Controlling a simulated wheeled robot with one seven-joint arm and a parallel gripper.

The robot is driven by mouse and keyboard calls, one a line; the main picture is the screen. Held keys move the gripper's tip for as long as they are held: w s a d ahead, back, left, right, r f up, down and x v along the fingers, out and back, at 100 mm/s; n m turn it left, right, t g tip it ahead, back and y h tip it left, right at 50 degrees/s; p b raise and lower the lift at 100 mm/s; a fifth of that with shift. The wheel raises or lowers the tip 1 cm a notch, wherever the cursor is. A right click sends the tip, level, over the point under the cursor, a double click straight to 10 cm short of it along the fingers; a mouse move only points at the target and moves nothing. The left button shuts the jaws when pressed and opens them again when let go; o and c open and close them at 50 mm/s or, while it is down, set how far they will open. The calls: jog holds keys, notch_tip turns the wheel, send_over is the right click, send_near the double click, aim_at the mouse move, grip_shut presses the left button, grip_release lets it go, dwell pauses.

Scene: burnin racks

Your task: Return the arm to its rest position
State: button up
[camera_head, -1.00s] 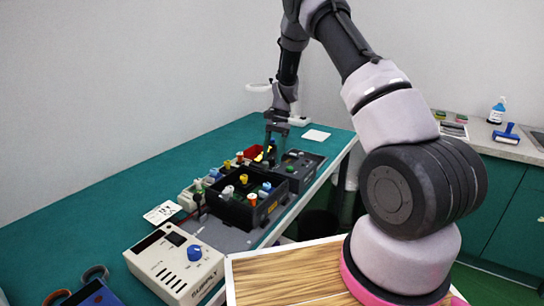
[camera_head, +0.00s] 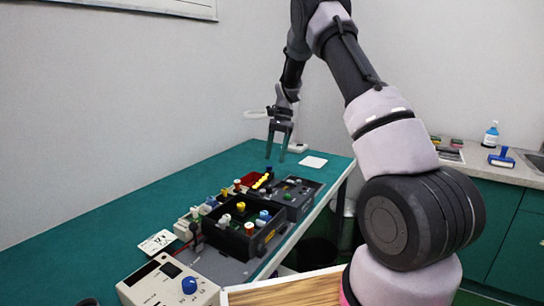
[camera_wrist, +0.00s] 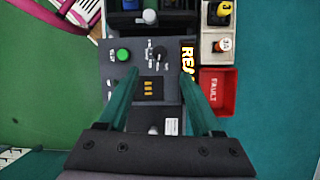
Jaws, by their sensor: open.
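My gripper (camera_head: 276,155) is open and empty, pointing down above the far end of the green bench (camera_head: 128,195). In the wrist view its two teal fingers (camera_wrist: 163,85) are spread wide over a dark control box (camera_wrist: 146,62) with a green button, with nothing between them. In the head view my arm reaches up and over from the right, and the fingertips are apart from the rack and boxes on the bench.
A dark rack (camera_head: 240,243) with colored knobs stands on the bench, beside a dark box (camera_head: 298,195). A red bin (camera_wrist: 217,92) marked FAULT lies near it. A supply unit (camera_head: 165,285) is at the front. The back-left bench is clear.

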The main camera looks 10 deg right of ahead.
jog(key=s+d+r+n+t, duration=0.1)
jog(key=s+r+n+t, duration=0.1)
jog(key=s+r, duration=0.7)
jog(key=s+d+r+n+t, duration=0.1)
jog(key=s+r+t, duration=0.3)
jog(key=r, duration=0.8)
jog(key=s+r+n+t, duration=0.1)
jog(key=s+r+t, duration=0.1)
jog(key=s, duration=0.8)
jog(key=s+r+n+t+h, duration=0.1)
jog(key=s+r+n+t, duration=0.1)
jog(key=s, duration=0.8)
jog(key=shift+s+d+r, duration=0.2)
jog(key=shift+d+r, duration=0.05)
jog(key=shift+r, duration=0.15)
